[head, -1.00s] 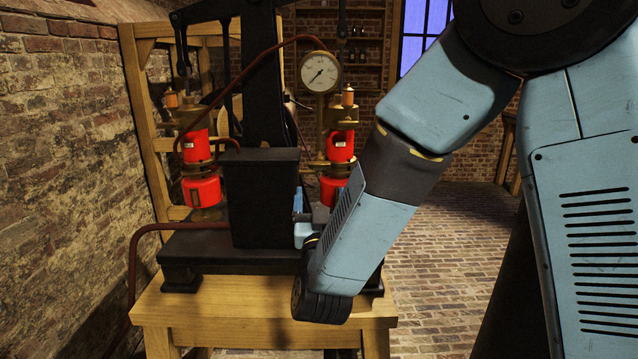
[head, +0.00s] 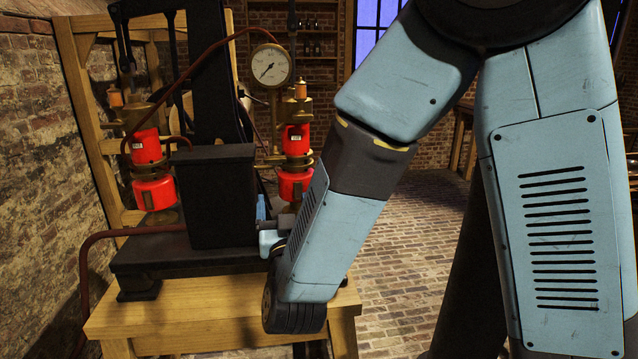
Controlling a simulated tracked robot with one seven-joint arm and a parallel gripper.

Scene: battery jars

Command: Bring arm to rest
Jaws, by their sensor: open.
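My blue and black arm reaches down and left across the head view, with its dark wrist end low over the wooden bench's front right. My gripper (head: 264,222) shows only as small blue and grey parts beside the black box. It is open, and its fingertips are mostly hidden behind my wrist and forearm. A red jar assembly with brass fittings (head: 296,188) stands just behind and right of the gripper. A second red jar assembly (head: 153,192) stands left of the black box. I cannot tell whether the gripper touches anything.
The black box (head: 215,200) stands on a dark base (head: 135,255) on the wooden bench (head: 180,320). A pressure gauge (head: 270,65) and dark hose rise above. A brick wall (head: 35,160) closes the left. Brick floor (head: 400,260) is open to the right.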

